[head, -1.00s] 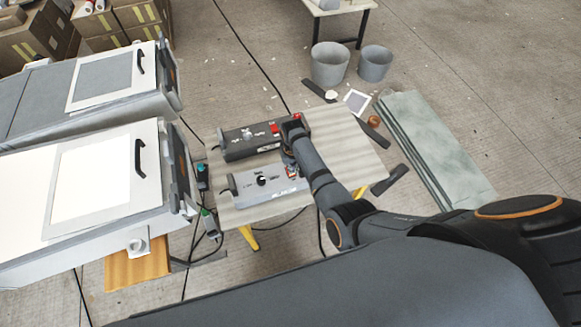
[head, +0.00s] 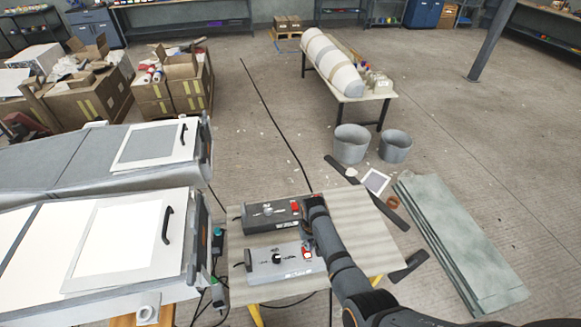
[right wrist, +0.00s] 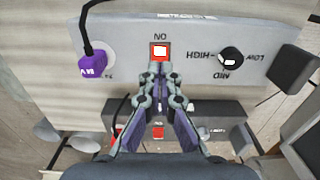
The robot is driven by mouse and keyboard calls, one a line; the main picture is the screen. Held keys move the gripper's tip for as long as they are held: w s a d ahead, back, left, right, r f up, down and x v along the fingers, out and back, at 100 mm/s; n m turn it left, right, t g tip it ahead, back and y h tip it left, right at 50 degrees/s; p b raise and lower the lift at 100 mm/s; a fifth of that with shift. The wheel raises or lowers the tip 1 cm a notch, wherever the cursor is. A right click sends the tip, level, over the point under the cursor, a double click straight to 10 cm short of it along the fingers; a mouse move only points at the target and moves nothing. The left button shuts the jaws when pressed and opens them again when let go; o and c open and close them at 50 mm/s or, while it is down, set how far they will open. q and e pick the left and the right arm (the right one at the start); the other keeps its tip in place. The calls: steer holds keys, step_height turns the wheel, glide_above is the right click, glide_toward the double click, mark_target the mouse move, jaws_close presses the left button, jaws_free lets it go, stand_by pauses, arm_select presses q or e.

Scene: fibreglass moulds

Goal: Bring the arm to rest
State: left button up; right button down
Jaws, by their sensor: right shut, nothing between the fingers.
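My right arm comes in from the lower right in the head view. Its gripper (head: 305,236) hangs over the light grey control box, mostly hidden by the wrist. In the right wrist view the fingers (right wrist: 160,72) are together and empty, with tips close to the lit red switch (right wrist: 159,50) marked ON. I cannot tell whether they touch it. The light grey box (head: 262,270) also has a black knob (right wrist: 231,57) with LOW, MID and HIGH marks. A dark control box (head: 262,217) with a red switch (head: 295,206) stands behind it. My left gripper is not in view.
Both boxes stand on a small table (head: 350,215). White-lidded units (head: 120,240) with black handles flank it on the left. Grey buckets (head: 351,144), loose strips and stacked green sheets (head: 455,235) lie beyond and to the right. Open floor lies further back.

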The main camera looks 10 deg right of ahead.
steer(key=s+d+r+t, duration=0.2)
steer(key=s+d+r, duration=0.3)
steer(key=s+d, duration=0.35)
steer(key=s+r+t, duration=0.2)
steer(key=s+r, duration=0.9)
steer(key=r, duration=0.2)
steer(key=s+d+f+g+b, duration=0.1)
steer(key=s+d+f+b, duration=0.15)
steer(key=f, duration=1.45)
steer(key=s+d+f+g+b, duration=0.1)
steer(key=f+b, duration=0.3)
steer(key=f, duration=1.4)
steer(key=s+d+f+b, duration=0.1)
steer(key=s+f+b, duration=0.3)
steer(key=s+f, duration=1.3)
step_height(320, 180, down, 2)
steer(key=shift+s+f+g+h+b, duration=0.2)
steer(key=shift+s+g+h+b, duration=0.05)
steer(key=shift+g+h+b, duration=0.15)
